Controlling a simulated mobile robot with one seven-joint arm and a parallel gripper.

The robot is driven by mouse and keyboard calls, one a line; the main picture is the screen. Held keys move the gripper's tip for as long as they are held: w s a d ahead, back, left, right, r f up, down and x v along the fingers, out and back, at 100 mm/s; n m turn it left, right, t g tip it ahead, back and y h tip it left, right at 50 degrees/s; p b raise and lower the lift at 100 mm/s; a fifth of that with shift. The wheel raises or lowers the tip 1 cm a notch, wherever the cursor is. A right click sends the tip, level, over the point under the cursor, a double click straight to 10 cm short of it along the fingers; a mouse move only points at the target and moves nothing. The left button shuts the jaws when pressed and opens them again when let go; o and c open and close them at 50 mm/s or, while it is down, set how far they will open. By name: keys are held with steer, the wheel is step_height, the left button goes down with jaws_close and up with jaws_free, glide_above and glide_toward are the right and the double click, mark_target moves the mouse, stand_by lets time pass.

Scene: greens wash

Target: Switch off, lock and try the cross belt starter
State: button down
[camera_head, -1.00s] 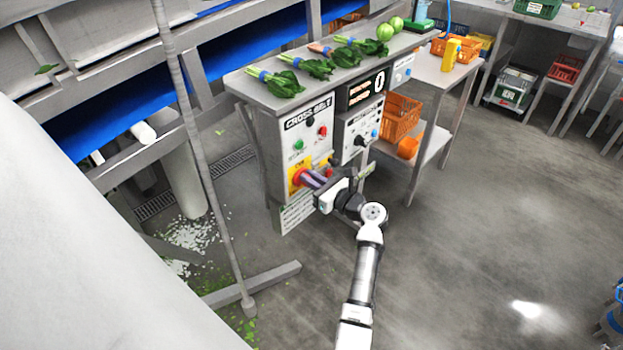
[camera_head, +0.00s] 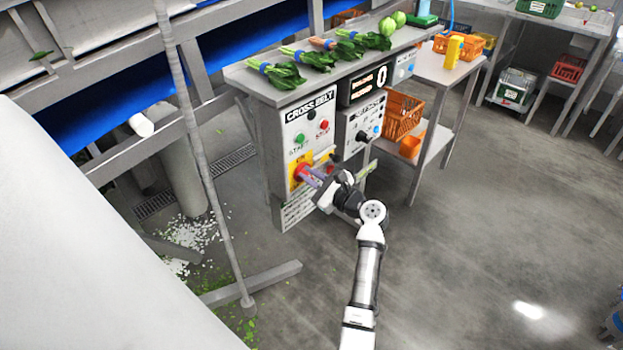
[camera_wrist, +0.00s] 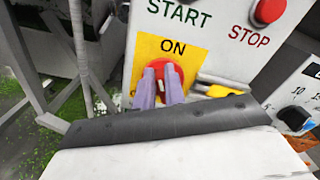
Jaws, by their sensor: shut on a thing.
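The cross belt starter (camera_head: 309,118) is a pale grey box with a green START button (camera_head: 299,140) and a red STOP button (camera_head: 324,125). Below them is a red rotary switch (camera_wrist: 174,82) on a yellow plate (camera_wrist: 150,50) marked ON. My gripper (camera_head: 308,175) reaches the switch, and in the wrist view its two purple fingers (camera_wrist: 162,88) are shut on the switch handle. The fingers hide much of the handle, so its exact angle cannot be told. A yellow thing (camera_wrist: 222,90) is beside the plate to the right; I cannot tell what it is.
A bench (camera_head: 240,76) with bunched greens stands above the starter. A panel with a dial (camera_head: 361,136) adjoins it on the right. Orange crates (camera_head: 403,117) sit further right. A slanted post (camera_head: 205,160) stands left.

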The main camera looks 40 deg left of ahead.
steer(key=shift+s+f+n+b, duration=0.15)
steer(key=shift+f+n+b, duration=0.15)
steer(key=shift+n+b, duration=1.6)
steer(key=shift+s+f+n+b, duration=0.2)
steer(key=shift+f+n+b, duration=0.1)
steer(key=shift+n+b, duration=1.65)
steer(key=shift+s+f+n+b, duration=0.15)
steer(key=shift+f+n+b, duration=0.15)
steer(key=shift+n+b, duration=1.6)
steer(key=shift+n+p, duration=0.45)
steer(key=shift+n, duration=0.2)
steer(key=c, duration=1.5)
jaws_free()
steer(key=d, duration=0.4)
steer(key=d+b, duration=0.1)
steer(key=d, duration=0.4)
steer(key=s+d, duration=0.1)
steer(key=d, duration=0.3)
steer(key=shift+d, duration=0.4)
